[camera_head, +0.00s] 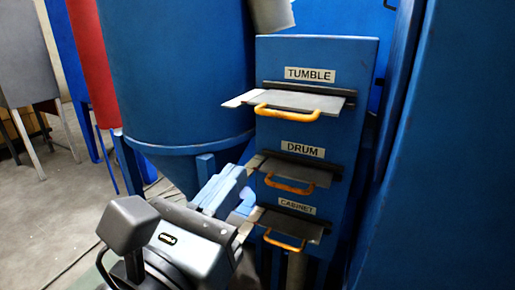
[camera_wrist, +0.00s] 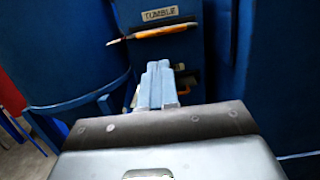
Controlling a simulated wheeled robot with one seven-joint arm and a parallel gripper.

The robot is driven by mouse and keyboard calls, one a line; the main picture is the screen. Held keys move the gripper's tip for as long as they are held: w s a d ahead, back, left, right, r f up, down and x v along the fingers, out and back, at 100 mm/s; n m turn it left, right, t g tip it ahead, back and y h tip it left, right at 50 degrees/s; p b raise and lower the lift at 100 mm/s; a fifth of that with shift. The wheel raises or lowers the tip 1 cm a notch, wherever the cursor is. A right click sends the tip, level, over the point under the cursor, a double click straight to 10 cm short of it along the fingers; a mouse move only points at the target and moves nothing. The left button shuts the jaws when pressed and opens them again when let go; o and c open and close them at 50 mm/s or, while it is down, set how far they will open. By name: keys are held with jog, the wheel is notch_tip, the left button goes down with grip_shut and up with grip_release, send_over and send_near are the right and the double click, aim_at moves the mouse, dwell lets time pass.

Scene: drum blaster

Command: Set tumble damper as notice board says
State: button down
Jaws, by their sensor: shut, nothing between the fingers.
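The tumble damper (camera_head: 308,101) is a flat grey plate in the top slot of a blue cabinet, under a TUMBLE label. It sticks out of its slot and carries an orange handle (camera_head: 288,113). This handle also shows in the wrist view (camera_wrist: 160,31), beyond my fingertips. My gripper (camera_head: 236,174) is shut and empty, lower and to the left of the tumble handle, apart from it. In the wrist view its fingers (camera_wrist: 158,66) lie together, pointing at the cabinet front below the TUMBLE label. No notice board is in view.
Below are the drum damper (camera_head: 308,175) and the cabinet damper (camera_head: 292,226), each with an orange handle. A large blue drum (camera_head: 180,75) stands left of the cabinet. A blue wall (camera_head: 450,150) closes off the right. Open floor (camera_head: 55,215) lies at the left.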

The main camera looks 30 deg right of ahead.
jog(key=p, duration=0.3)
send_near(290, 109)
jog(key=shift+w+d+r, duration=0.45)
jog(key=shift+d+r, duration=0.1)
jog(key=shift+r, duration=0.1)
jog(key=shift+w+d, duration=0.25)
jog(key=shift+d, duration=0.15)
jog(key=shift+f+x, duration=0.25)
jog(key=shift+x, duration=0.95)
jog(key=shift+f+x, duration=0.2)
jog(key=shift+x, duration=1.05)
jog(key=shift+w+d, duration=0.1)
jog(key=shift+f+b, duration=0.1)
jog(key=shift+b, duration=0.25)
